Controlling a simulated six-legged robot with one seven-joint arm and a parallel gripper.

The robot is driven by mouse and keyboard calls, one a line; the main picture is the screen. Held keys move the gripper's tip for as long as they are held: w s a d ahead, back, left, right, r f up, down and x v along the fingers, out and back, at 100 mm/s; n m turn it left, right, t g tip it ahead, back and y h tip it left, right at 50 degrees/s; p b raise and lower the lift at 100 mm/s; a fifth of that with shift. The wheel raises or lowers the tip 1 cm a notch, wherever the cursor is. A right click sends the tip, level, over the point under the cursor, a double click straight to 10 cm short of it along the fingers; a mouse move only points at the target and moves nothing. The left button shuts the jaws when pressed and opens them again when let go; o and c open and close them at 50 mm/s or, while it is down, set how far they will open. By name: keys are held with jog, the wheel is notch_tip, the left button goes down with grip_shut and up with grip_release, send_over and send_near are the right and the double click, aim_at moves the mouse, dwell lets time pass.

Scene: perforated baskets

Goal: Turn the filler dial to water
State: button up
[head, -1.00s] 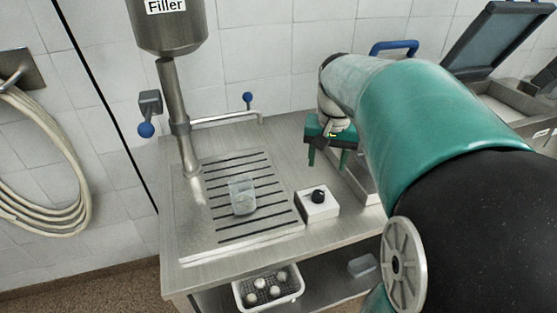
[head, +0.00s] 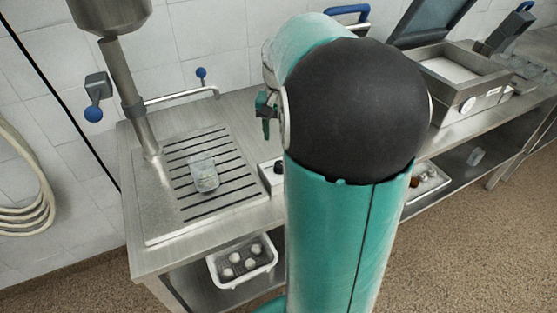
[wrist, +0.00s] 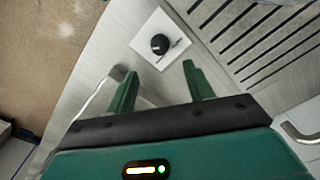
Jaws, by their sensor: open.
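The filler dial is a black knob (wrist: 160,44) on a white square plate (wrist: 148,57), seen ahead of my gripper in the wrist view. In the head view the dial box (head: 266,174) is mostly hidden behind my arm. My gripper (wrist: 157,83) is open and empty, its two green fingers apart, with the dial beyond the fingertips and no visible contact. In the head view only a green finger (head: 266,128) shows beside my arm. The filler (head: 110,15) is a steel vessel on a post at the upper left. Marks on the dial plate are too small to read.
A clear beaker (head: 204,175) stands on the slotted drain grate (head: 165,215) left of the dial. A bent pipe with a blue-knobbed lever (head: 201,73) is behind it. A white basket (head: 220,280) with several pale balls sits on the shelf below. A lidded steel unit (head: 450,100) stands at right.

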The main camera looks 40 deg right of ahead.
notch_tip(320, 180, down, 10)
jog(key=shift+f, duration=0.25)
jog(key=c, duration=1)
